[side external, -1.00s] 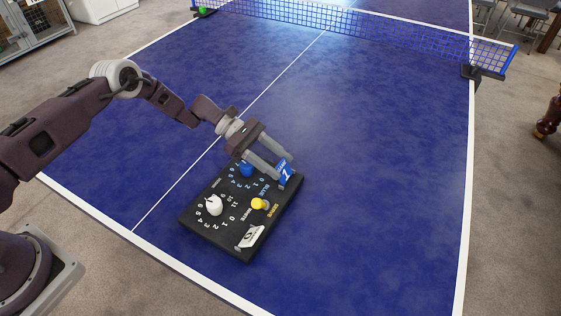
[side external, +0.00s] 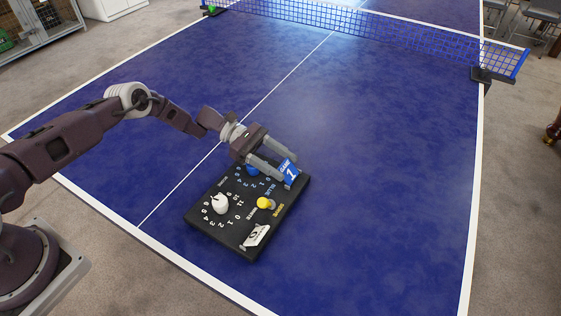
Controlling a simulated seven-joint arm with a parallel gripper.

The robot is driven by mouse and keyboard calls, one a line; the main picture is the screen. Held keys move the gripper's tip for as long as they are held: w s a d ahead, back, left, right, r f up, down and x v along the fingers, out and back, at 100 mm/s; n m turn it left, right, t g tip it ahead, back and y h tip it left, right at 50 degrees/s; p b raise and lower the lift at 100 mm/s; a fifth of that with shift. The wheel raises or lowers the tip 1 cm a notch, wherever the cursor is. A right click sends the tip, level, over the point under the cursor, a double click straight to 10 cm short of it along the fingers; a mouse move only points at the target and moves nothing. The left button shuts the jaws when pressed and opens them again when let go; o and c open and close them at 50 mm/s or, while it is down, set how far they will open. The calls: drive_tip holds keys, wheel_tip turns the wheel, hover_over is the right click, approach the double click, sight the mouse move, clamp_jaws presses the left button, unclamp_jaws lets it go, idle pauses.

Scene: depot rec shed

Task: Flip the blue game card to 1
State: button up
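The blue game card (side external: 290,173) stands at the far right corner of a black scoreboard box (side external: 225,231) and shows a white 1. My gripper (side external: 285,167) is right at this card, with its two fingers apart and their tips beside or touching it; I cannot tell if they make contact. No card is visibly pinched between the fingers. A white card (side external: 256,236) stands at the near right edge of the box. The blue knob (side external: 252,170) is partly hidden under my gripper.
The box also carries a white knob (side external: 220,204) and a yellow knob (side external: 264,203). It rests on a blue table-tennis table (side external: 390,190), which is clear around it. A net (side external: 400,35) crosses the far part of the table.

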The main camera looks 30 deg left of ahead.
drive_tip(key=shift+o, duration=1.1)
drive_tip(key=v, duration=0.7)
drive_tip(key=shift+r, duration=0.15)
drive_tip(key=s+r+m+y, duration=0.4)
drive_tip(key=s+r+m, duration=0.1)
drive_tip(key=r, duration=0.7)
drive_tip(key=s+r+m+y, duration=0.5)
drive_tip(key=r, duration=0.8)
drive_tip(key=s+a+r+m+t+y, duration=0.15)
drive_tip(key=s+r, duration=0.25)
drive_tip(key=s, duration=0.4)
drive_tip(key=s+a+r+m+t+y, duration=0.1)
drive_tip(key=s+r+m+y, duration=0.15)
drive_tip(key=s, duration=0.45)
drive_tip(key=s+a+f+m+t+y, duration=0.1)
drive_tip(key=s+a+m+t+y, duration=0.1)
drive_tip(key=s, duration=0.9)
drive_tip(key=shift+s+a+m+t, duration=0.2)
drive_tip(key=shift+a+m+t, duration=0.65)
drive_tip(key=shift+a, duration=0.25)
